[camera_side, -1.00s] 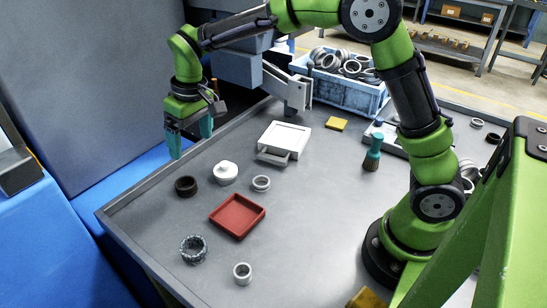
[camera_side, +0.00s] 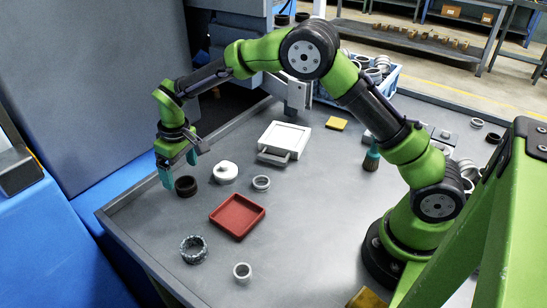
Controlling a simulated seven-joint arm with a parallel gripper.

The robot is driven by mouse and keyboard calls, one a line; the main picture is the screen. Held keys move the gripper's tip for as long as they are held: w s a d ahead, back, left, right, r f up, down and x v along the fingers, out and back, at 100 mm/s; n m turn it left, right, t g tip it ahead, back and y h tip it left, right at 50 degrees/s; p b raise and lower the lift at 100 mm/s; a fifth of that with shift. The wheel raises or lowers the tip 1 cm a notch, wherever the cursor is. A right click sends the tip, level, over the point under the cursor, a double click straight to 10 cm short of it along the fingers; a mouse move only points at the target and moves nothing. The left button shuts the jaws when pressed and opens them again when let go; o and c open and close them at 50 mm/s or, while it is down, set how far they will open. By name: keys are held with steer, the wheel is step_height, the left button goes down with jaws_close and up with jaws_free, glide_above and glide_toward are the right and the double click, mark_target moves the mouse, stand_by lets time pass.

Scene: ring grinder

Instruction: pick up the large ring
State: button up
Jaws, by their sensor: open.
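Several rings lie on the grey table. A mottled grey ring (camera_side: 194,249) near the front left edge looks the largest.
A red tray (camera_side: 217,214) lies right of the mottled ring. A white lidded pot (camera_side: 225,172) stands by the brown ring. A blue crate (camera_side: 388,82) holds rings.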

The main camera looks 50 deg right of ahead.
mark_target(185, 181)
steer(key=f, duration=0.5)
steer(key=shift+w+d+f, duration=0.1)
steer(key=shift+d+f, duration=0.2)
steer(key=shift+c, duration=0.4)
steer(key=shift+r, duration=0.1)
steer(key=c, duration=1.2)
